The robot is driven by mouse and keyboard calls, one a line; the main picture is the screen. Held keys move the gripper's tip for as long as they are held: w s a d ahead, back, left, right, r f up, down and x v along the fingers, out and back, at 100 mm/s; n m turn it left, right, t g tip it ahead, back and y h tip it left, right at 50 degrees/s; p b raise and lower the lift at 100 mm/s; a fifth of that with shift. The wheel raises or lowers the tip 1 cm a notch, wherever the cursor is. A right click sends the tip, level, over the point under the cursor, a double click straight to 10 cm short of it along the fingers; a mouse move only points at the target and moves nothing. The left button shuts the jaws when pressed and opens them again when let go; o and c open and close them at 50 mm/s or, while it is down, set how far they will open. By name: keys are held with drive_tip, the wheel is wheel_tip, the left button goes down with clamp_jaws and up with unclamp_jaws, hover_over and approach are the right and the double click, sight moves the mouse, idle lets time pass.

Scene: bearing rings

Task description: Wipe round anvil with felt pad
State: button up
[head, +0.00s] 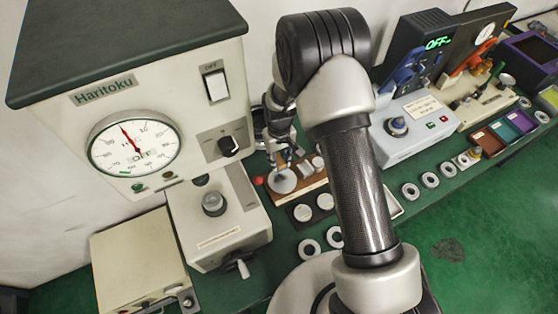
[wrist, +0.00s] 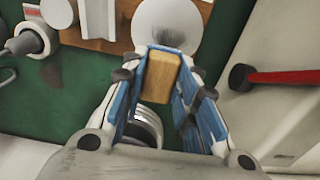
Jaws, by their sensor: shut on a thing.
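The round anvil (head: 281,181) is a pale flat disc on a brown wooden board (head: 313,184) on the green bench. In the wrist view the anvil (wrist: 166,20) is at the top centre, with a grey smudge or shadow on its lower part. My gripper (head: 283,160) is above the anvil in the head view. In the wrist view my gripper (wrist: 162,75) has its blue-lined fingers shut on the felt pad (wrist: 161,78), a small tan block. The pad's far end is at the anvil's near edge in the picture; I cannot tell whether they touch. The pad's underside is hidden.
The Haritoku tester (head: 135,110) stands close on the left. A red-handled lever (wrist: 285,77) is right of my gripper in the wrist view. A black tray (head: 322,215) with round pieces lies before the board. Several bearing rings (head: 410,190) line the bench's front.

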sight(280, 161)
drive_tip(key=shift+r+p, duration=0.85)
drive_tip(key=shift+r, duration=0.95)
drive_tip(key=shift+d, duration=0.1)
